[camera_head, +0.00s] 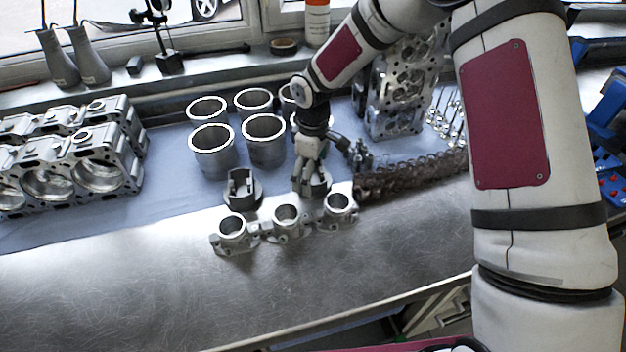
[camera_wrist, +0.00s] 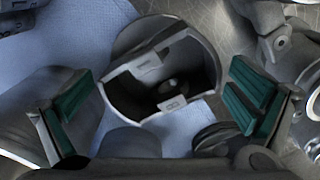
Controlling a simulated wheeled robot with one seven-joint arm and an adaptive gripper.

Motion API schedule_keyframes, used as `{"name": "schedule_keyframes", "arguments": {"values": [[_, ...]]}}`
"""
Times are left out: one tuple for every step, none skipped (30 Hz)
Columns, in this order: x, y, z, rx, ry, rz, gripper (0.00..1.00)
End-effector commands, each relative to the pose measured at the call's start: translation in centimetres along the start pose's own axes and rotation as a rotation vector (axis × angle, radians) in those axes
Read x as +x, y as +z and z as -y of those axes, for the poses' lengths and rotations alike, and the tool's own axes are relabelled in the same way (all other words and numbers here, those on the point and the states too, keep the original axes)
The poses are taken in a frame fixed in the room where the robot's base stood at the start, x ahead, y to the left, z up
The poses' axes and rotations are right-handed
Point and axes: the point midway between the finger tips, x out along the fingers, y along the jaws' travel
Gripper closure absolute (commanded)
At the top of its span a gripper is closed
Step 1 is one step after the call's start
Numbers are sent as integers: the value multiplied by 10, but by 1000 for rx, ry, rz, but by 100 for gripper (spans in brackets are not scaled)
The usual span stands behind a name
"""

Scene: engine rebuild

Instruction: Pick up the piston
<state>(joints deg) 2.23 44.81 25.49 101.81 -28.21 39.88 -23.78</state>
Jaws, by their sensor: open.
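My gripper is open and holds nothing.
A part with three round openings (camera_head: 287,220) lies just in front of the pistons. Several cylinder liners (camera_head: 212,150) stand behind. An engine block (camera_head: 85,160) is at left. The front metal bench (camera_head: 200,300) is clear.

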Motion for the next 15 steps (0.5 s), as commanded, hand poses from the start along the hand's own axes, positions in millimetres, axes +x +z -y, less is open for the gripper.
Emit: {"name": "schedule_keyframes", "arguments": {"values": [[1, 0, 0, 0, 0, -1, 0], [1, 0, 0, 0, 1, -1, 0], [1, 0, 0, 0, 1, -1, 0], [1, 0, 0, 0, 1, -1, 0], [1, 0, 0, 0, 1, -1, 0], [1, 0, 0, 0, 1, -1, 0], [1, 0, 0, 0, 1, -1, 5], [1, 0, 0, 0, 1, -1, 11], [1, 0, 0, 0, 1, -1, 20], [1, 0, 0, 0, 1, -1, 27], [1, 0, 0, 0, 1, -1, 34], [1, 0, 0, 0, 1, -1, 43], [1, 0, 0, 0, 1, -1, 50], [1, 0, 0, 0, 1, -1, 57], [1, 0, 0, 0, 1, 0, 64]]}}
